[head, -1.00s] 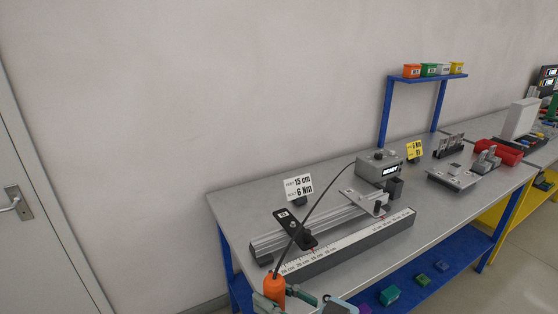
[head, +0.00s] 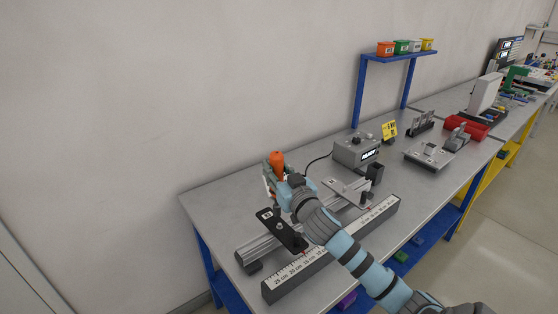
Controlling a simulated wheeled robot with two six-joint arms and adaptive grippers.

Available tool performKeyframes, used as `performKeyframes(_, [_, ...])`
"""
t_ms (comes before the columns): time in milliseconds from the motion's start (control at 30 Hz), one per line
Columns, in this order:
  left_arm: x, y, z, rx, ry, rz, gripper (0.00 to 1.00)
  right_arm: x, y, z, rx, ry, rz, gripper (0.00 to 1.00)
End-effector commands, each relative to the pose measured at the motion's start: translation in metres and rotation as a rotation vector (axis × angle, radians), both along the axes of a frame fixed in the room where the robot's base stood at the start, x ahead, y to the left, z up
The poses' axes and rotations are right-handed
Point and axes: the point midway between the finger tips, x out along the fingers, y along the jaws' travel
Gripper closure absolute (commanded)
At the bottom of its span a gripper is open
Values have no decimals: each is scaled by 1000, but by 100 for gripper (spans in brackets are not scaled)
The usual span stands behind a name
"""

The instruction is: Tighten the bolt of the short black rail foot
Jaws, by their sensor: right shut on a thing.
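The short black rail foot (head: 270,219) lies across the grey rail (head: 258,246), near its left end. A small bolt shows on its top plate; I cannot tell how far in it sits. My right gripper (head: 275,184) is shut on the orange-topped power screwdriver (head: 277,161) and holds it above the bench, behind the black foot and apart from it. The gripper hides the tool's lower part and tip. My left gripper is out of view.
A ruler bar (head: 290,282) runs along the rail's front. A grey foot (head: 341,188) sits farther right on the rail. The bench's left corner is clear.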

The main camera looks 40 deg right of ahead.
Motion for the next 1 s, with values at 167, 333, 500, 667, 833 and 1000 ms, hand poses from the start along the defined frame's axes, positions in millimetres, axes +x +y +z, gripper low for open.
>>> performKeyframes(167, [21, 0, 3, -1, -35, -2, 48, 7, -14, 10, 0, -1, -47, 100])
performKeyframes(333, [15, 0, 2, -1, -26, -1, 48, 7, -13, 9, 0, -1, -46, 100])
performKeyframes(500, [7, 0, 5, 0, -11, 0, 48, 5, -12, 12, 2, -4, -45, 100])
performKeyframes(667, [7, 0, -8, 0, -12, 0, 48, 4, -12, -4, 3, -4, -45, 100])
performKeyframes(833, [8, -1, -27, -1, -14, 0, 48, 4, -12, -27, 2, -3, -44, 100])
performKeyframes(1000, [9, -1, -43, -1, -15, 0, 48, 4, -12, -47, 1, -2, -45, 100])
